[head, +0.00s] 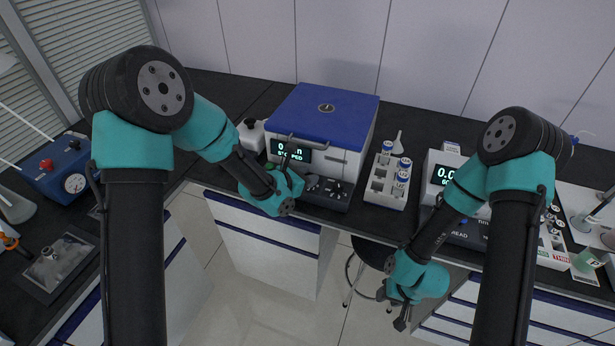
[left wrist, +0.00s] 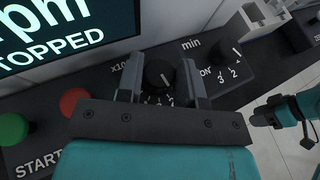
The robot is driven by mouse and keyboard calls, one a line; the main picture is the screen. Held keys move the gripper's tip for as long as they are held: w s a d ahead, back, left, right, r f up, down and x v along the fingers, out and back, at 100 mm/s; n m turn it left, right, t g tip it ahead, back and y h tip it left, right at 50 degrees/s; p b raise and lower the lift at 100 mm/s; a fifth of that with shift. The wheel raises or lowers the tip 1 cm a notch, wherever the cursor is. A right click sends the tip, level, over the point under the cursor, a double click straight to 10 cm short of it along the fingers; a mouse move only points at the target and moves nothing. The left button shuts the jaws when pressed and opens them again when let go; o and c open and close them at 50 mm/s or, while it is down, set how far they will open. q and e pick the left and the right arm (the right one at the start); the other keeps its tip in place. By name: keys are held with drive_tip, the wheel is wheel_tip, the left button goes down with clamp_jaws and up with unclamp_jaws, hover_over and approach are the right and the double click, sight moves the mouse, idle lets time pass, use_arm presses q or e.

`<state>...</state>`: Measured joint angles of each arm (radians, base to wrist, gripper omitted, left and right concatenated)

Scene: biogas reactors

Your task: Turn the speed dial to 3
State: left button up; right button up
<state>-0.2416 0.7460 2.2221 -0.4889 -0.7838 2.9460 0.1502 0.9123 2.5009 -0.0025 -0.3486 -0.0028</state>
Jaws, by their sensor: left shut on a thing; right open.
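The black dial (left wrist: 160,74) under the label beginning "x10" is between the fingers of my left gripper (left wrist: 162,84), which is shut on it. Its white pointer line shows, but the scale around it is partly hidden. In the head view my left gripper (head: 310,182) is at the front panel of the blue-lidded machine (head: 322,110). A second black dial (left wrist: 226,52), labelled "min", stands just right of the held one. The display (left wrist: 60,30) reads "rpm" and "STOPPED". My right gripper (head: 402,318) is open and empty, low in front of the bench.
A red button (left wrist: 73,101) and a green START button (left wrist: 13,129) lie left of the held dial. A white tube rack (head: 388,180) stands right of the machine, with another display device (head: 440,172) beyond.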

idle(0.4)
use_arm(q)
drive_tip(key=o, duration=0.9)
drive_tip(key=v, duration=1.7)
drive_tip(key=shift+a, duration=0.25)
